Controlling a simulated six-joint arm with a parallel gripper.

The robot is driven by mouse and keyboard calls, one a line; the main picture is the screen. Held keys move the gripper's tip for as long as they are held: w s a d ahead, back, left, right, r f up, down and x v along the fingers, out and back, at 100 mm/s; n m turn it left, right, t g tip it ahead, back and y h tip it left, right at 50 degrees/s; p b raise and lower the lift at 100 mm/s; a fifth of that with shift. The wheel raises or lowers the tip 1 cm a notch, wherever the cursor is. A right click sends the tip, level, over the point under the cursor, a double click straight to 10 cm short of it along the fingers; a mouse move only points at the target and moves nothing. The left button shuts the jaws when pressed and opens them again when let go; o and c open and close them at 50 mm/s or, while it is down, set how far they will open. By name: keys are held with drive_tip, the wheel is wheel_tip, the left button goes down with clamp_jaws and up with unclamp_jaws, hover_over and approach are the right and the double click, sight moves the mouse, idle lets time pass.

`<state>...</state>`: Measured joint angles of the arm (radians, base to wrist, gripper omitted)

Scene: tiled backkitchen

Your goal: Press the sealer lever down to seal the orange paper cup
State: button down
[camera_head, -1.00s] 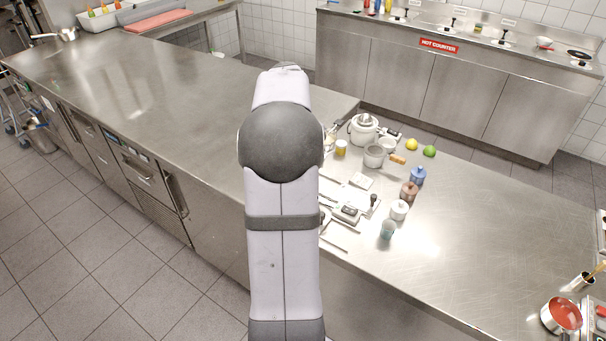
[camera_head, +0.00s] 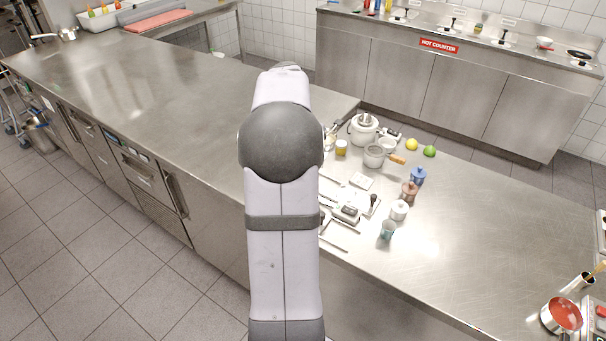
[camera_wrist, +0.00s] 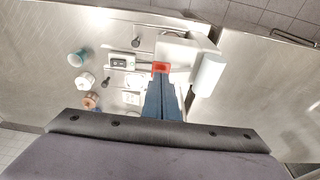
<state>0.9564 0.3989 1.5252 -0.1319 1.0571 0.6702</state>
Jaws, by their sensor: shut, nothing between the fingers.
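In the wrist view my gripper (camera_wrist: 161,80) is shut and empty, its blue fingers pointing away from the camera. A small orange-red piece (camera_wrist: 160,67) shows right at the fingertips; I cannot tell whether it is part of the cup, the lever or the fingers. A white machine (camera_wrist: 182,50), apparently the sealer, stands just beyond and to the right of the fingertips, with a pale block (camera_wrist: 208,75) at its right. I cannot make out the lever or the orange paper cup clearly. In the head view my arm hides the gripper and sealer.
A small device with a dark panel (camera_head: 347,213) lies right of my arm. A teal cup (camera_head: 387,230), a white jar (camera_head: 399,210), a brown jar (camera_head: 409,191) and a blue jar (camera_head: 417,176) stand farther right.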

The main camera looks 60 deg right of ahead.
drive_tip(key=shift+f+b, duration=0.85)
drive_tip(key=shift+f, duration=0.45)
drive_tip(key=shift+r, duration=0.2)
idle(0.3)
drive_tip(key=shift+r+p, duration=2.05)
drive_tip(key=shift+r, duration=0.05)
drive_tip(key=w+a+f+n+y, duration=0.1)
drive_tip(key=w+a+f+n, duration=0.2)
drive_tip(key=a, duration=0.8)
drive_tip(key=w+a+f+n, duration=0.1)
drive_tip(key=w+a+n, duration=0.3)
drive_tip(key=a, duration=0.7)
drive_tip(key=s+a+f+n, duration=0.2)
drive_tip(key=s+a+n, duration=0.1)
drive_tip(key=a, duration=0.3)
drive_tip(key=s+a+f+n, duration=0.1)
drive_tip(key=s+a+n, duration=0.3)
drive_tip(key=a, duration=0.3)
drive_tip(key=s+a+f+n+y, duration=0.1)
drive_tip(key=s+a+f+n, duration=0.1)
drive_tip(key=a, duration=0.4)
drive_tip(key=shift+s+a+f+n, duration=0.15)
drive_tip(key=shift+s+f+n, duration=0.15)
drive_tip(key=shift+s+n, duration=0.6)
